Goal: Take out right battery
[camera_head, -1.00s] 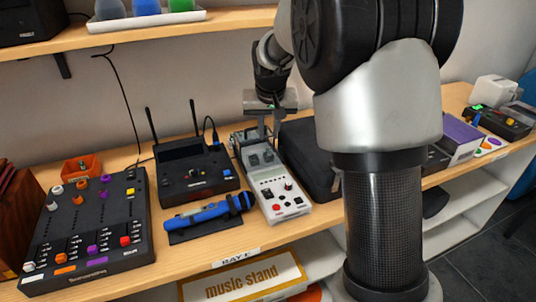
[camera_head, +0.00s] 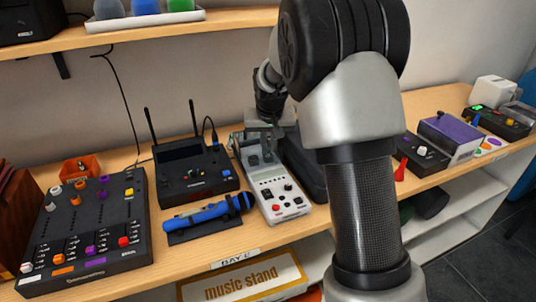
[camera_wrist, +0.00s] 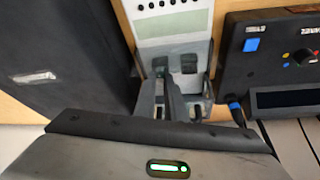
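A white handheld device (camera_head: 284,205) with a screen and knobs stands on the shelf, its battery end at the back. It also shows in the wrist view (camera_wrist: 172,22), upside down. In its bay are two dark grey batteries. The left battery (camera_head: 253,160) shows in the head view and stands on the right in the wrist view (camera_wrist: 189,64). The right battery (camera_wrist: 160,66) is on the left there. My gripper (camera_head: 267,150) points down over the right battery; its fingers (camera_wrist: 162,92) look apart, one on each side. Contact with the battery is unclear.
A black receiver with antennas (camera_head: 194,176) stands close on the left. A blue microphone (camera_head: 210,215) lies in front of it. A dark case (camera_head: 306,165) is close on the right, partly behind my arm. A mixer (camera_head: 88,230) is at far left.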

